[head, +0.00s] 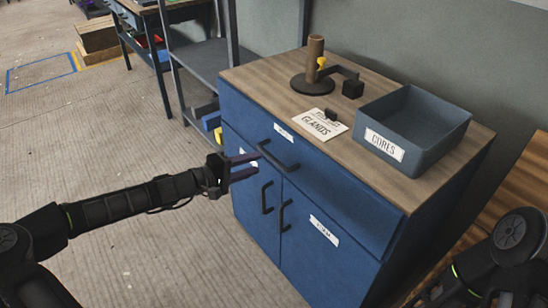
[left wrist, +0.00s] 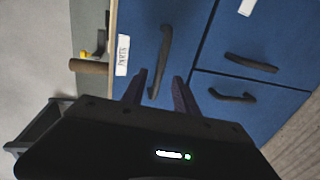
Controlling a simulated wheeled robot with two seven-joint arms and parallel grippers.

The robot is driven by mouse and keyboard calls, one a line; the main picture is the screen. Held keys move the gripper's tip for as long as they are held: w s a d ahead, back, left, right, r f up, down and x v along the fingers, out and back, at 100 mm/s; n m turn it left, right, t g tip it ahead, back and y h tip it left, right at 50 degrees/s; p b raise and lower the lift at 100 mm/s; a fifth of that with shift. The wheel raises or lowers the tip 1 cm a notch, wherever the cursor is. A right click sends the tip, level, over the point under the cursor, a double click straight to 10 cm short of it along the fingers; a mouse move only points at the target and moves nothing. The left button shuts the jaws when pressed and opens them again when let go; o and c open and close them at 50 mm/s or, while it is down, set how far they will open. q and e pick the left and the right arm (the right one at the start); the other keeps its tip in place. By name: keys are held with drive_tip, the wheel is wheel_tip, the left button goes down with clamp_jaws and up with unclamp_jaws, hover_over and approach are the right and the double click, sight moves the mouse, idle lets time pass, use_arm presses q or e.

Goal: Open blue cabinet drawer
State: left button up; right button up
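The blue cabinet (head: 330,185) has a wooden top, a wide closed drawer (head: 335,182) across its upper part and two closed doors below. The drawer's black bar handle (head: 278,156) is just right of my left gripper (head: 256,164) in the head view. That gripper is open and empty, its two fingers pointing at the drawer front. In the left wrist view, the drawer handle (left wrist: 164,50) rises between and beyond the fingertips. I cannot tell whether they touch it. Only part of my right arm shows at the lower right; its gripper is out of view.
On the cabinet top stand a grey-blue CORES bin (head: 410,130), a GLANDS card (head: 321,124) and a brown cylinder on a black stand (head: 313,75). Door handles (head: 267,197) sit below the drawer. A metal shelf stands at the left; the floor before the cabinet is clear.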

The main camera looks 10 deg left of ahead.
sight(272, 156)
use_arm(q)
drive_tip(key=shift+d, duration=0.1)
drive_tip(key=x, duration=0.7)
drive_tip(key=shift+w+d+f, duration=0.1)
drive_tip(key=shift+w, duration=0.15)
clamp_jaws()
idle(1.3)
